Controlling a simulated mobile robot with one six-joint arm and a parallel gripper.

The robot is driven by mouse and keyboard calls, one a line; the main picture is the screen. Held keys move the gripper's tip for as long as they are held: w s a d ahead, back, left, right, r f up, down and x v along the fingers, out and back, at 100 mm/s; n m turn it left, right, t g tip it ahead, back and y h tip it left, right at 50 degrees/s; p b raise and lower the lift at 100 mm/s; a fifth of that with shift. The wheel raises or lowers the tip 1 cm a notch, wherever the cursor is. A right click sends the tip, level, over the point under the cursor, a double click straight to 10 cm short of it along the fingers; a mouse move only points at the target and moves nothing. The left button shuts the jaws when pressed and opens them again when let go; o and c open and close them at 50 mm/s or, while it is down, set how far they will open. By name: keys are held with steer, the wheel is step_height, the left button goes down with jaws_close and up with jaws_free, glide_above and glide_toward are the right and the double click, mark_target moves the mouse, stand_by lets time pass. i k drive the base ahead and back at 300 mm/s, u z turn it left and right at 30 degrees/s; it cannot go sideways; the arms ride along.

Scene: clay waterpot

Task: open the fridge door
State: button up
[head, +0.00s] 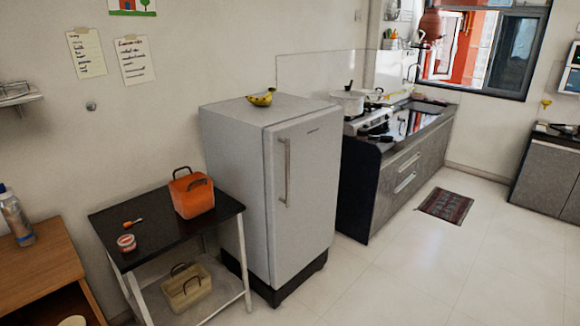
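A light grey fridge (232,170) stands against the wall in the middle of the head view. Its door (312,190) is shut and faces the right front. A long vertical metal handle (286,172) is on the left side of the door. A banana bunch (262,98) lies on top of the fridge. My gripper is not in view, so I cannot see whether it is open or shut.
A dark kitchen counter (362,190) stands to the right. The tiled floor (420,270) before the door is clear. A rug (445,205) lies by the counter.

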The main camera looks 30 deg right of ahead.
mark_target(302, 155)
steer(key=i, duration=0.9)
